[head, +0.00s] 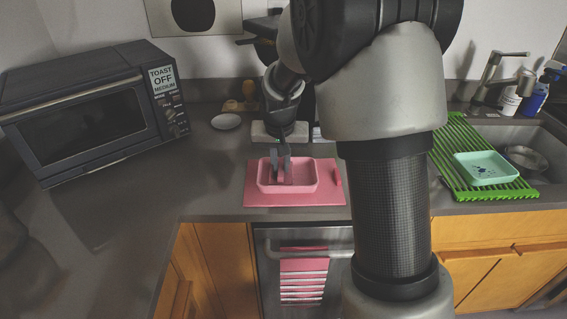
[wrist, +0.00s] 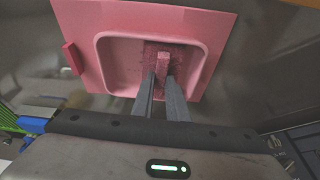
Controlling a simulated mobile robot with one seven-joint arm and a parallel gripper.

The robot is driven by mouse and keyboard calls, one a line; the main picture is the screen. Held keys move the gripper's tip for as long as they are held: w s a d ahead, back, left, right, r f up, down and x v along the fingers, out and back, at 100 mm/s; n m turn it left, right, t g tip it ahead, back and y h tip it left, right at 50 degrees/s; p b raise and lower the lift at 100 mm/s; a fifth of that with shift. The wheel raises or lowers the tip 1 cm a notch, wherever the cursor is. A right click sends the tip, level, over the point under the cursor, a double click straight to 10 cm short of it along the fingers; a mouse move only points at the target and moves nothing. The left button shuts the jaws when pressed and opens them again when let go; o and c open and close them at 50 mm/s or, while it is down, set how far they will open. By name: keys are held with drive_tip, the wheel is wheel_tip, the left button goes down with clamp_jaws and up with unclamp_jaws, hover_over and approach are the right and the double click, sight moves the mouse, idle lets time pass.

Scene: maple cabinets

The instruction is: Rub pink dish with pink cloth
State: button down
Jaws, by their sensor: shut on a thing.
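The pink dish (head: 309,183) is a shallow rectangular tray. It lies on a flat pink board (head: 258,198) on the counter, and it also shows in the wrist view (wrist: 118,72). My gripper (head: 281,163) points down into the dish. In the wrist view its fingers (wrist: 161,78) are closed on a raised pink grip on the pink cloth (wrist: 153,50), a darker speckled square. The cloth is inside the dish, off-centre toward the right in the wrist view. Whether it presses on the dish floor is hard to tell.
A toaster oven (head: 90,113) stands at left, with a small white dish (head: 226,121) nearby. A green rack (head: 467,150) holds a mint tray (head: 486,168) by the sink at right. A striped pink towel (head: 303,275) hangs below the counter. Counter left of the board is clear.

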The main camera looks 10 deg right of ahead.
sight(281, 168)
drive_tip(key=shift+r, duration=0.1)
drive_tip(key=shift+r+p, duration=2.05)
drive_tip(key=shift+r, duration=0.9)
wheel_tip(281, 168, up, 3)
drive_tip(key=shift+p, duration=1)
